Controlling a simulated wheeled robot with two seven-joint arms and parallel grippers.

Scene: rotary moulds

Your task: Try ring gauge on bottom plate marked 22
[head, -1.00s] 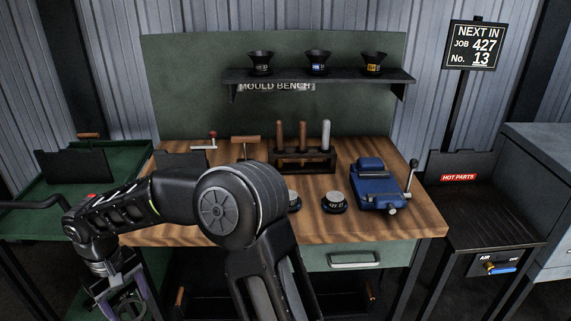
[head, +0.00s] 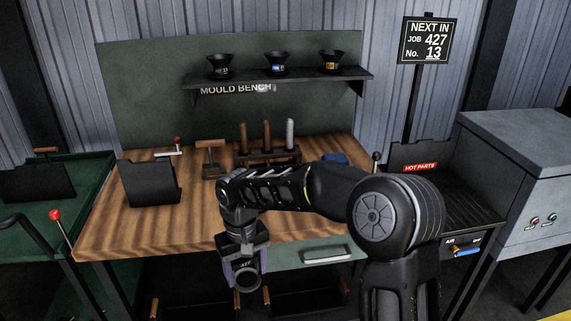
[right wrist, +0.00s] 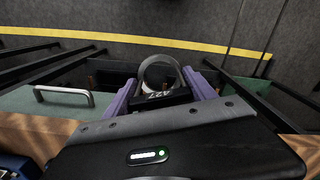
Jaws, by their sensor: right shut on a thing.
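My right gripper (head: 243,268) is shut on the ring gauge (head: 246,281), a dark ring on a small block with a light marking too small to read. It hangs in front of the bench's front edge, over the lower shelf area. In the right wrist view the ring gauge (right wrist: 143,72) stands between the two purple fingers of the right gripper (right wrist: 160,92). The bottom plate marked 22 cannot be made out; my right arm covers the right part of the bench top. My left gripper is not in view.
The wooden bench (head: 115,225) carries a black upright holder (head: 149,184), a wooden-handled tool (head: 210,158) and a rack (head: 268,157) of handled tools. A blue vise (head: 335,157) is mostly hidden. Several dark cups stand on the shelf (head: 300,80). A red-knobbed lever (head: 55,215) rises at left.

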